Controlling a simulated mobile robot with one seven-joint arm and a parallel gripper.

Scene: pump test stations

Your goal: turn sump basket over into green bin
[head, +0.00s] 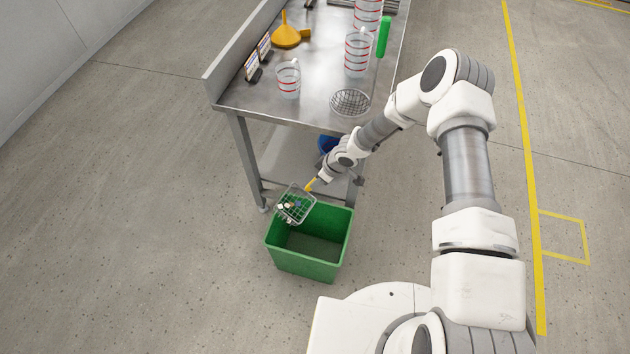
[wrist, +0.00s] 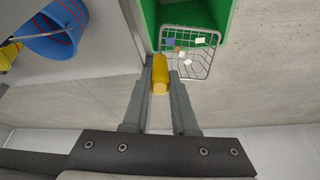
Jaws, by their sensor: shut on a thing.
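The sump basket (head: 296,204) is a wire basket with a yellow handle. It hangs above the far left part of the green bin (head: 318,266), with several small bits of debris inside. My gripper (head: 315,182) is shut on the yellow handle, which shows between the fingers (wrist: 160,82) in the wrist view. The basket (wrist: 187,55) and part of the green bin (wrist: 215,18) also show there. The basket looks tilted in the head view, but the bits are still in it. The visible bin floor looks empty.
A blue bucket (head: 327,143) sits on the lower shelf. The floor left of the bin is clear.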

